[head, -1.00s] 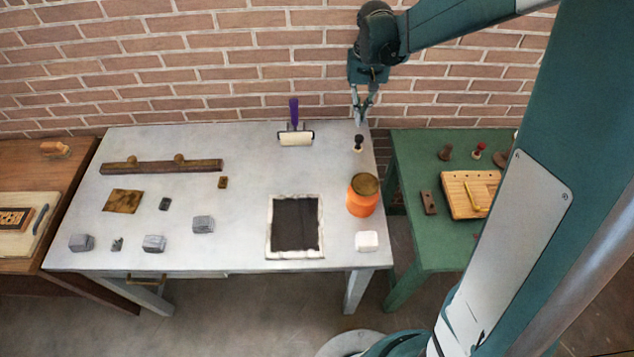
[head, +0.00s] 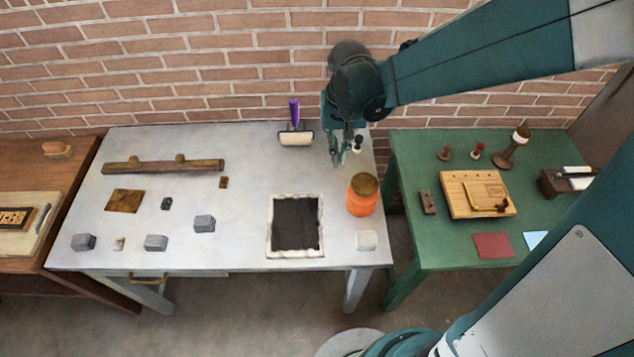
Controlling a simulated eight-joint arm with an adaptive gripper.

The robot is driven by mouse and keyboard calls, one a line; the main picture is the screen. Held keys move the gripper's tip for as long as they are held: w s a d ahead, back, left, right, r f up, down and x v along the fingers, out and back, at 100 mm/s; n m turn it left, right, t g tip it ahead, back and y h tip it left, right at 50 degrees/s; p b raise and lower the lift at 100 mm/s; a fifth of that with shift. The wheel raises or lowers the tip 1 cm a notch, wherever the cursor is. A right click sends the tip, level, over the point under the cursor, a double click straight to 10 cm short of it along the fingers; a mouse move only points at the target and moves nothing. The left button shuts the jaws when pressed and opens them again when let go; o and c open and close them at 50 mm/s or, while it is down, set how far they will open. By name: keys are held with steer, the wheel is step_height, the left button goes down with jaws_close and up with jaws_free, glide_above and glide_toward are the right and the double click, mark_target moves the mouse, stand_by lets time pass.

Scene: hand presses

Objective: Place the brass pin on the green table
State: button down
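No object shows clearly as a brass pin. A small brass-coloured piece (head: 223,182) lies on the pale grey table, right of a long dark bar, but its shape is too small to make out. My gripper (head: 339,164) points down above the back right of the grey table, left of a small dark-and-pale knobbed tool (head: 357,145). Its fingers look apart with nothing visible between them. The green table (head: 410,160) stands to the right, with bare surface at its left and front.
The grey table (head: 245,150) also holds a roller (head: 296,138), an orange jar (head: 362,196), a dark framed pad (head: 296,223) and several grey blocks. The green table holds a wooden board (head: 456,203), a red card (head: 493,246) and several stamps. A gap separates the tables.

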steer(key=shift+w+f, duration=0.2)
steer(key=shift+f, duration=2.05)
glide_above(336, 190)
steer(key=shift+w+f+b, duration=0.1)
steer(key=shift+f+b, duration=0.3)
steer(key=shift+f, duration=2.55)
steer(key=shift+f, duration=0.15)
steer(key=shift+f+b, duration=0.3)
steer(key=shift+f, duration=1.6)
steer(key=shift+f, duration=0.2)
steer(key=c, duration=2.7)
jaws_free()
steer(key=shift+o, duration=0.2)
